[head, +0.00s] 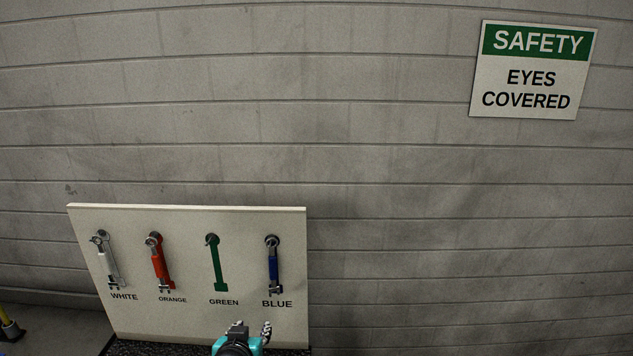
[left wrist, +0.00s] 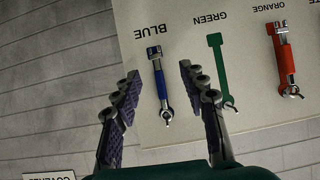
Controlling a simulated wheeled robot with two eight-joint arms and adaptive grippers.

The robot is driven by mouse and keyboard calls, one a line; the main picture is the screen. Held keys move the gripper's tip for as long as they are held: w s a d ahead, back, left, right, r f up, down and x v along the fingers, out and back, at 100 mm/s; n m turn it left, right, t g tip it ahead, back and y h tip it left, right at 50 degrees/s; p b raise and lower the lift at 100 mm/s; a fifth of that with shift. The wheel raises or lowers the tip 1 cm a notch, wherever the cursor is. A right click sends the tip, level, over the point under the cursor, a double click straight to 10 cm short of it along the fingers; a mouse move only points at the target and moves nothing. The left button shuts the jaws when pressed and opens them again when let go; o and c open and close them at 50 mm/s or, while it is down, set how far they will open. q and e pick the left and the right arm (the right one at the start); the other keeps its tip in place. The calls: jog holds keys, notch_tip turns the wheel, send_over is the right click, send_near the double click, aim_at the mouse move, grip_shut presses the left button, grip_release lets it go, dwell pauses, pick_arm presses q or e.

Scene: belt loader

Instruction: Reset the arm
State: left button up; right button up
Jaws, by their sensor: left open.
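My left gripper (head: 250,331) is at the bottom of the head view, in front of the lower edge of the tool board. In the left wrist view its two fingers (left wrist: 158,88) are spread wide with nothing between them. The blue tool (left wrist: 160,84) shows just beyond the gap, apart from the fingers; it also hangs above the BLUE label in the head view (head: 273,265). My right gripper does not show in either view.
The pale board (head: 190,218) stands against a block wall. It holds a white tool (head: 108,262), an orange tool (head: 159,264) and a green tool-shaped marking (head: 216,264) with a peg at its top. A safety sign (head: 533,70) hangs at upper right.

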pick_arm(q)
jog(key=s+f+g+b, duration=0.1)
jog(key=s+f+b, duration=0.4)
jog(key=f, duration=0.4)
jog(key=s+a+f+g+b, duration=0.1)
jog(key=s+f+g+b, duration=0.1)
jog(key=s+f+b, duration=0.4)
jog(key=s+a+f+g+b, duration=0.1)
jog(key=s+f+b, duration=0.5)
jog(key=f, duration=0.6)
jog(key=shift+a+f+g+b, duration=0.25)
jog(key=shift+g+b, duration=0.15)
jog(key=shift+b, duration=0.35)
jog(key=shift+s+d+f, duration=0.1)
jog(key=shift+s+f, duration=0.15)
jog(key=shift+s, duration=0.1)
jog(key=shift+r, duration=0.1)
